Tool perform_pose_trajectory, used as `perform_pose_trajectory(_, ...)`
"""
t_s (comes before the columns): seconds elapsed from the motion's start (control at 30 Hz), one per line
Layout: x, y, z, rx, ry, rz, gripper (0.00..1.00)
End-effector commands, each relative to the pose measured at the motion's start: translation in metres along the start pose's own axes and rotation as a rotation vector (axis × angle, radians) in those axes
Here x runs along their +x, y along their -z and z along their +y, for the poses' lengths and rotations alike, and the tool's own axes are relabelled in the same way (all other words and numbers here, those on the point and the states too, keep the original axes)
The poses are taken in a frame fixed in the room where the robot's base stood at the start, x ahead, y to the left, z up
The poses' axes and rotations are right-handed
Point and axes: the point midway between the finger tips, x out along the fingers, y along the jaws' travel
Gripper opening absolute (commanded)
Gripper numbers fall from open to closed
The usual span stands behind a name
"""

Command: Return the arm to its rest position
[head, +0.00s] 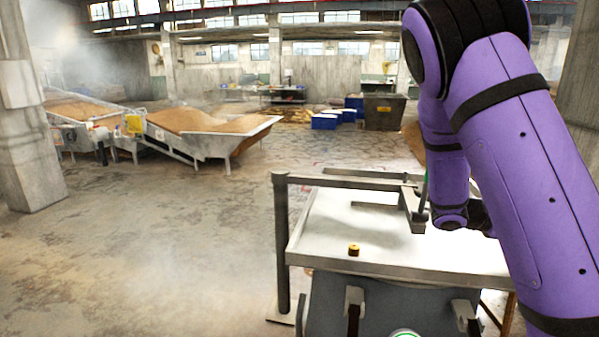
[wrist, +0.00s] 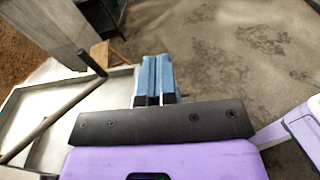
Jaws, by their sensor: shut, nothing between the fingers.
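My purple arm (head: 520,150) rises along the right side of the head view and bends at the top. Its farther part hangs down over the right side of the steel table (head: 330,225). My gripper is mostly hidden behind the near arm link in the head view. In the wrist view, my gripper (wrist: 156,64) points ahead with its two blue fingers side by side, shut and empty. Bare concrete floor lies beyond the fingertips, and the table edge is to their left.
A small yellow-and-black piece (head: 354,250) sits on the table. A dark post (head: 282,240) and a metal bar frame (head: 345,180) stand at the table. Grain hoppers (head: 215,140) stand at the left, with blue boxes (head: 325,121) and a dark bin (head: 384,111) behind. The left floor is clear.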

Motion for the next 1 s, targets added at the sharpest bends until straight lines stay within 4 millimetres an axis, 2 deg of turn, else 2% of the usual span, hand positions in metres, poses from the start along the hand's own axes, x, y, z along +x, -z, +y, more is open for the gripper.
perform_pose_trajectory(0.23, -0.011, -0.004, -0.044, 0.231, 0.149, 0.299, 0.00)
perform_pose_trajectory(0.47, -0.036, -0.014, -0.080, 0.438, 0.281, 0.551, 0.00)
perform_pose_trajectory(0.77, -0.077, -0.040, -0.124, 0.698, 0.445, 0.855, 0.00)
perform_pose_trajectory(1.0, -0.114, -0.068, -0.160, 0.893, 0.562, 1.081, 0.00)
